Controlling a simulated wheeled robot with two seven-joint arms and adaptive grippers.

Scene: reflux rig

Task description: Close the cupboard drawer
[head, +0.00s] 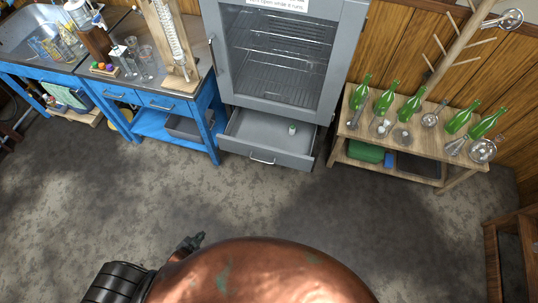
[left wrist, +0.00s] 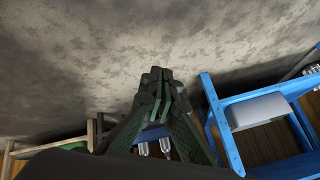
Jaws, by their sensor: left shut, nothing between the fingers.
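The grey cupboard (head: 283,50) stands against the wood-panelled wall in the head view, with its glazed upper part shut. Its bottom drawer (head: 262,157) is pulled out, with a silver handle on the front and a small whitish-green object (head: 292,129) inside. My left gripper (head: 196,238) is low in the head view, over the bare floor and well apart from the drawer. In the left wrist view its fingers (left wrist: 158,75) are shut together with nothing between them. My right gripper is not in view.
A blue bench (head: 160,100) with glassware stands left of the cupboard. A wooden table (head: 430,150) with green bottles and flasks stands to its right. The grey floor (head: 240,200) before the drawer is clear. A rounded copper-coloured surface fills the bottom of the head view.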

